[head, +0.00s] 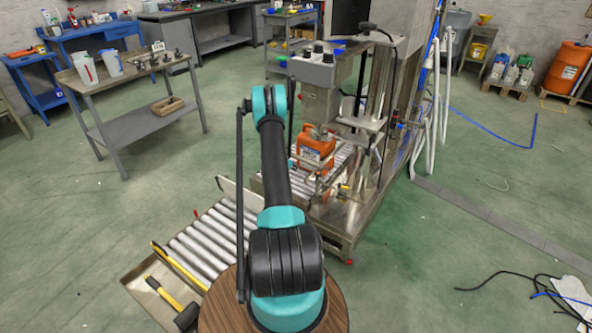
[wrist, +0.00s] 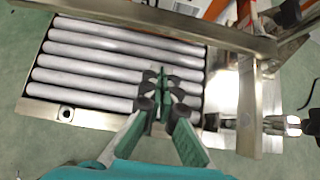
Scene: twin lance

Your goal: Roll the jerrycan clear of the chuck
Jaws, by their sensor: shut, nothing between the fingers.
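The orange jerrycan (head: 314,148) with a white label stands upright on rollers in the steel machine, behind metal guide bars. In the wrist view only a strip of orange and white at the top edge, beyond a steel rail, appears to belong to it (wrist: 214,9). I cannot clearly make out the chuck; the can's top is crowded by metal parts. My gripper (wrist: 162,82) is shut and empty, above the grey rollers (wrist: 95,70), on the near side of the rail and apart from the can. My arm hides it in the head view.
A steel rail (wrist: 130,13) crosses beyond the rollers, and an upright steel plate (wrist: 247,105) stands at the right. A lower roller section (head: 205,243) lies left of my arm with a mallet (head: 172,302) beside it. Open green floor lies left and right.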

